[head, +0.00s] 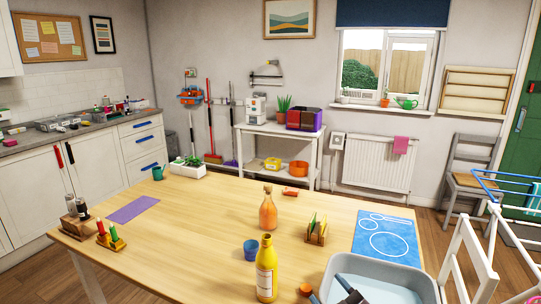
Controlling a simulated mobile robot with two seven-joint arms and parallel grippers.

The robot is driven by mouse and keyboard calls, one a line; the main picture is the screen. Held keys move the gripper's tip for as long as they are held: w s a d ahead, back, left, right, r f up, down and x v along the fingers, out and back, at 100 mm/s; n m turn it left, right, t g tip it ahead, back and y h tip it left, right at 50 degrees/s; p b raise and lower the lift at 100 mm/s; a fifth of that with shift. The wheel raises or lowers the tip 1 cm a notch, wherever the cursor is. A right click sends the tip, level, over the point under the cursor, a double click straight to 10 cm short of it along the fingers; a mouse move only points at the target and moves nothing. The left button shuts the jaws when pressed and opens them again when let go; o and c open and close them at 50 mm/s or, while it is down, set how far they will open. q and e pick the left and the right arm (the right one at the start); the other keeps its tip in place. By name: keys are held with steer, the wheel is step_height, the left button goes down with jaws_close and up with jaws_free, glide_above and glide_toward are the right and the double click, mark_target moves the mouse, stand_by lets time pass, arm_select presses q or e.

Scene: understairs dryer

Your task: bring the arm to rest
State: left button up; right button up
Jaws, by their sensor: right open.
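My right gripper (345,287) shows only in part at the bottom edge of the head view, as dark finger parts. It is open, and I see nothing held in it. It appears over the pale grey-blue basin (395,272) at the front right of the wooden table (185,235). I cannot tell its height above the basin floor. A yellow bottle (266,270) stands upright to its left, apart from it. A small orange-brown round thing (306,290) is close to its left. My left gripper is not in view.
An orange bottle (268,212), a blue cup (251,249), a wooden rack (317,232) and a blue mat with white outlines (386,238) are on the table. A white chair (468,250) and drying rack (510,230) stand at right. The table's left middle is fairly clear.

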steer(key=s+d+f+m+g+h, duration=0.2)
steer(key=s+d+f+m, duration=0.3)
steer(key=s+f, duration=0.6)
steer(key=s+d+f+m+g+h, duration=0.3)
steer(key=s+d+f+m+h, duration=0.2)
steer(key=s+d+f, duration=0.5)
steer(key=shift+s+f+g+h, duration=0.3)
steer(key=shift+s+f, duration=0.45)
steer(key=shift+s, duration=0.3)
